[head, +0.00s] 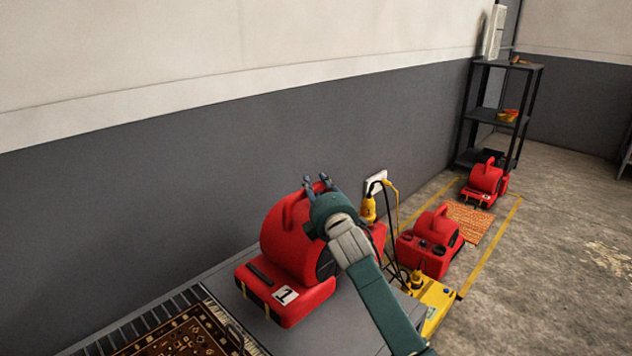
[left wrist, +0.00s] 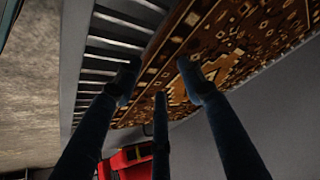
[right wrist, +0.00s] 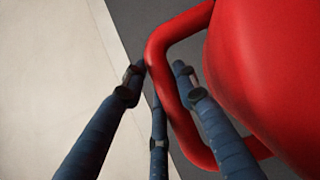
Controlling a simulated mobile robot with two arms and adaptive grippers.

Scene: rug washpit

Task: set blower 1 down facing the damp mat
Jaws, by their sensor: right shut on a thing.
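Blower 1 (head: 285,240) is a red blower with a white "1" label on its front base. It is upright on or just above the grey bench top (head: 245,320); I cannot tell if it touches. My right gripper (head: 322,184) is shut on its handle; in the right wrist view the red handle (right wrist: 157,60) passes between the fingers of the right gripper (right wrist: 158,80). An orange mat (head: 474,221), probably the damp mat, lies on the floor between two other red blowers. My left gripper (left wrist: 162,85) is open and empty above a patterned rug (left wrist: 235,50).
A red blower (head: 430,243) stands near the mat and another (head: 486,182) beyond it. Yellow tape (head: 490,245) borders that floor strip. A yellow box (head: 432,303) with cables stands beside the bench. A black shelf (head: 496,115) is at the back. Floor to the right is clear.

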